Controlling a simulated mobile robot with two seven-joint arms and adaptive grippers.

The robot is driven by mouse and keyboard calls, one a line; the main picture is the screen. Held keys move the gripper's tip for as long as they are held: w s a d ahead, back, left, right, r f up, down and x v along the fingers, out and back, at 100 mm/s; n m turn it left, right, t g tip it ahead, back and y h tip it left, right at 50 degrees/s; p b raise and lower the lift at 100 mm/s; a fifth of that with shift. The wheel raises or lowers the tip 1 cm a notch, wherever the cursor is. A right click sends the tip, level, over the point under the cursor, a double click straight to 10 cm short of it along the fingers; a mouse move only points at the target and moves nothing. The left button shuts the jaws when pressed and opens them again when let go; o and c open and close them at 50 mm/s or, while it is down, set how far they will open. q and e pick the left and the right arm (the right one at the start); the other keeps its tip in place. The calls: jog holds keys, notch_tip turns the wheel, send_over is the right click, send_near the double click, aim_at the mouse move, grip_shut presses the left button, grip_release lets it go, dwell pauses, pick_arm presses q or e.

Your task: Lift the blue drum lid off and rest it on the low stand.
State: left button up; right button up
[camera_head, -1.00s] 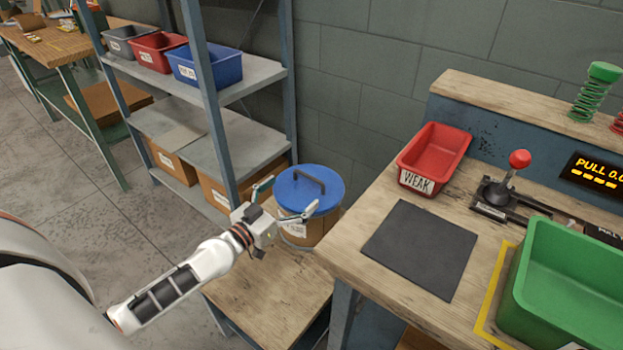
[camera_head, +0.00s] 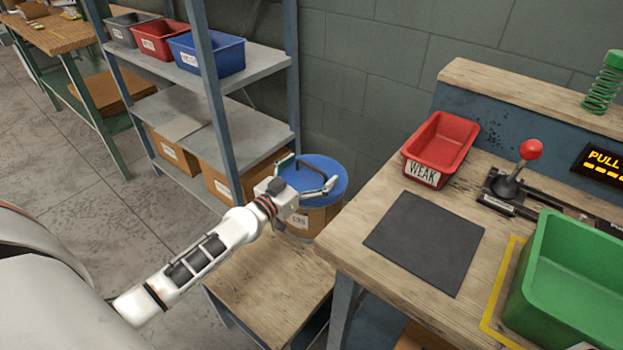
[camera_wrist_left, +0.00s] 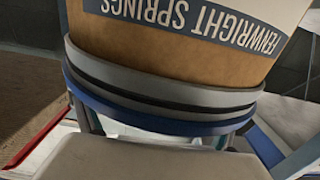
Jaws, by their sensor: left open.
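The blue drum lid (camera_head: 318,166) sits on the brown drum (camera_head: 307,224), beside the shelf rack. A dark bar handle stands on its top, partly hidden by my gripper. My left gripper (camera_head: 307,175) is open and empty at the lid, its two fingers spread on either side of the handle area; I cannot tell whether they touch it. The left wrist view shows the lid's blue rim (camera_wrist_left: 150,122) and the drum's labelled side (camera_wrist_left: 170,45) upside down and close. The low wooden stand (camera_head: 265,290) is in front of the drum, with a bare top under my forearm.
A workbench to the right holds a red bin (camera_head: 440,148), a dark mat (camera_head: 425,240), a red-knobbed lever (camera_head: 515,170) and a green bin (camera_head: 570,280). A metal shelf rack (camera_head: 250,135) with bins and boxes stands close on the left.

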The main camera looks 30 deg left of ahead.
pick_arm(q)
jog(key=c, duration=1.3)
jog(key=shift+r, duration=0.15)
